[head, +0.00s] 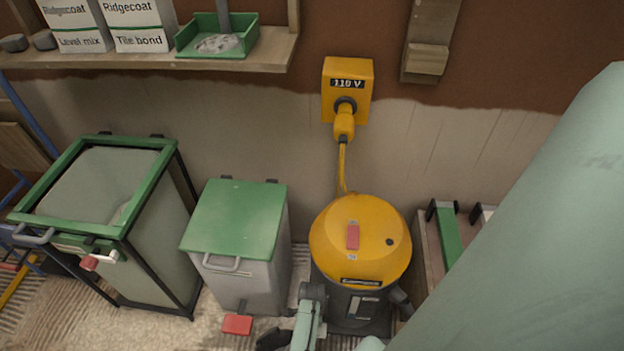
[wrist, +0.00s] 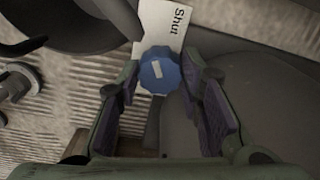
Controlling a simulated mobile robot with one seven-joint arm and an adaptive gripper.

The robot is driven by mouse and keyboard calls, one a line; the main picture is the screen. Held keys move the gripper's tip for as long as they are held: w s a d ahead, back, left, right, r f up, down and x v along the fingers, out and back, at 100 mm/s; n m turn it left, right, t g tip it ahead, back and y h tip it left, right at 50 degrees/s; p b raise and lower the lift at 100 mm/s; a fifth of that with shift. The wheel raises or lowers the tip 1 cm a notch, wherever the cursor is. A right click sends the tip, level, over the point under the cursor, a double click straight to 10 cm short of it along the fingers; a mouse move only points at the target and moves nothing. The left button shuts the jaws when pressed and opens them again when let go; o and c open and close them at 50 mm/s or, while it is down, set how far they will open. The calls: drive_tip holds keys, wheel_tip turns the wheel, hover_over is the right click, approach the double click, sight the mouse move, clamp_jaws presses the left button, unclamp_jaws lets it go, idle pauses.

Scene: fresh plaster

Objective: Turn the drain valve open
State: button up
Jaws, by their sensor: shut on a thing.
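The drain valve shows in the wrist view as a round blue knob (wrist: 160,82) with a short white mark on its face. A white label reading "Shut" (wrist: 178,18) lies just beyond it. My gripper (wrist: 161,62) has one finger on each side of the knob and is shut on it. In the head view the yellow and dark grey vacuum (head: 360,245) stands on the floor, and my wrist and part of the gripper are low at its front left. The knob itself is hidden in the head view.
A grey bin with a green lid (head: 237,218) stands left of the vacuum, with a red pedal (head: 237,324). A green-framed cart (head: 160,240) is farther left. A yellow 110 V socket (head: 347,85) on the wall holds the vacuum's plug. My arm covers the right side.

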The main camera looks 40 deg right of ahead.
drive_tip(key=n+p, duration=0.1)
drive_tip(key=n, duration=0.5)
drive_tip(key=shift+r+p, duration=0.1)
drive_tip(key=shift+p, duration=0.25)
drive_tip(key=n, duration=0.6)
drive_tip(key=shift+p, duration=0.4)
drive_tip(key=shift+n, duration=0.3)
drive_tip(key=o, duration=1.2)
drive_tip(key=shift+c, duration=0.2)
wheel_tip(320, 180, up, 12)
drive_tip(key=shift+s, duration=0.15)
